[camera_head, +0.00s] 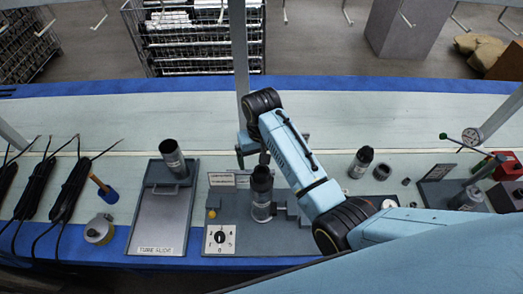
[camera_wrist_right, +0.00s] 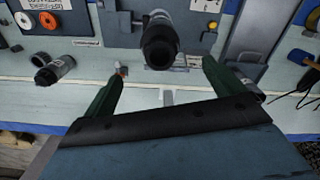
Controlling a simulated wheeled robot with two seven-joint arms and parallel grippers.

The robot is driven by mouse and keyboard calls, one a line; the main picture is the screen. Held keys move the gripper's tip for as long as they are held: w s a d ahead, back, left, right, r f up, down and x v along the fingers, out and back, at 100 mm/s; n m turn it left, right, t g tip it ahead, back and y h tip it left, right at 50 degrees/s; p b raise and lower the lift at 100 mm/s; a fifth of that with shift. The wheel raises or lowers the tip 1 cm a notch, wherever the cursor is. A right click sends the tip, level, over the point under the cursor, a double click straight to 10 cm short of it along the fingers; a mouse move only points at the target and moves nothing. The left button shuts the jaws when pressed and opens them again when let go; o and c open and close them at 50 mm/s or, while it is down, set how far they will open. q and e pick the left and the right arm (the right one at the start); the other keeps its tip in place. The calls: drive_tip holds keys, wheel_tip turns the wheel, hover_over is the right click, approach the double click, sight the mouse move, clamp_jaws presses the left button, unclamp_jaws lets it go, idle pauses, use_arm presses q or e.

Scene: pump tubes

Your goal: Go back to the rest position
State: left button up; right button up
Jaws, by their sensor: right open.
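My right arm reaches in from the lower right of the head view, bent over the bench. Its gripper (camera_head: 254,152) is partly hidden at the far end of the arm, just behind a dark-topped tube (camera_head: 262,184) that stands upright in the grey fixture (camera_head: 236,204). In the right wrist view my right gripper (camera_wrist_right: 164,76) has its two green-dark fingers spread wide. The tube (camera_wrist_right: 159,45) shows beyond and between the fingertips, and nothing is gripped. My left gripper is in neither view.
A grey post (camera_head: 239,50) rises close to my gripper. Black cables (camera_head: 70,188) lie far left. The bench's back strip is clear.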

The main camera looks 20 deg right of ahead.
drive_tip(key=shift+r, duration=1.3)
